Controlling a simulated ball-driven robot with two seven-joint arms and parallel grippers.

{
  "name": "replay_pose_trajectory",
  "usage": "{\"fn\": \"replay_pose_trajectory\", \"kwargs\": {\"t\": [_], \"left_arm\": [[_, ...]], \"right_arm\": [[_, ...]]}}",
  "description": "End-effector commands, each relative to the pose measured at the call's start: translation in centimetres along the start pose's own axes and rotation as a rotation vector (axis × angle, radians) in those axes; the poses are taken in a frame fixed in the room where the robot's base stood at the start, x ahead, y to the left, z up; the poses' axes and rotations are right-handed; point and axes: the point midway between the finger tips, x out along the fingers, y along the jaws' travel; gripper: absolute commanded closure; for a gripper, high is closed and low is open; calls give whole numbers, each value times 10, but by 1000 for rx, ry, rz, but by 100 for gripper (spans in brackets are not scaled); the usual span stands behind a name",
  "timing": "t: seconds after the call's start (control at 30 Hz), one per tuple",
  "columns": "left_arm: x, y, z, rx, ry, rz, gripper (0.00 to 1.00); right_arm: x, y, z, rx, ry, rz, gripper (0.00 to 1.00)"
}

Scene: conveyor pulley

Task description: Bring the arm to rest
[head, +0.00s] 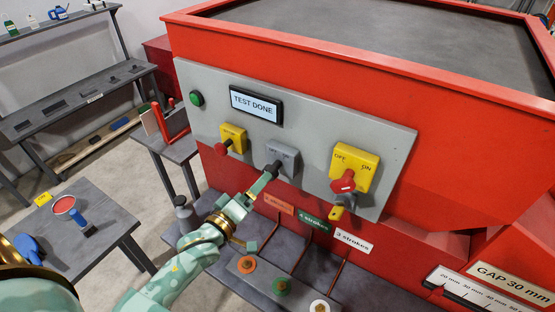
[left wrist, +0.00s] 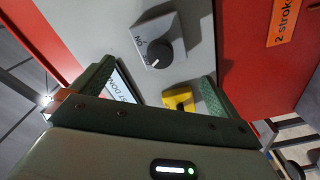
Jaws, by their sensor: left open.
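My left arm reaches up from the bottom of the head view. Its left gripper (head: 265,178) is in front of the grey switch box (head: 284,153) on the control panel (head: 388,135). In the left wrist view the left gripper (left wrist: 157,78) is open and empty. The black knob (left wrist: 160,52) on the grey box lies ahead between the fingers, apart from them. The display (head: 256,103) reads "TEST DONE". My right gripper is not in view.
A yellow stop box (head: 233,136) with a red button and a yellow OFF/ON switch (head: 354,168) with a red handle flank the grey box. Below are stroke labels (head: 314,219) and a grey block with coloured knobs (head: 282,287). A side table (head: 85,245) stands left.

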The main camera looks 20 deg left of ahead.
Motion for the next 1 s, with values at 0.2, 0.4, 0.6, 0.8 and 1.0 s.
{"fn": "replay_pose_trajectory", "kwargs": {"t": [0.2, 0.4, 0.6, 0.8, 1.0], "left_arm": [[-1, 0, 2, 29, -8, -14, 0], [-27, -7, 23, 468, -152, -218, 0], [-82, -17, 26, 1072, -440, -464, 0], [-134, -19, 10, 1456, -712, -605, 0], [-179, -23, -4, 1716, -986, -689, 0]], "right_arm": [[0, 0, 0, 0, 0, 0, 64], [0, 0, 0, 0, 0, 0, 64], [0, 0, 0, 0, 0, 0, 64], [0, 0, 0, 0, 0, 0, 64], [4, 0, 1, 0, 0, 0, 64]]}}
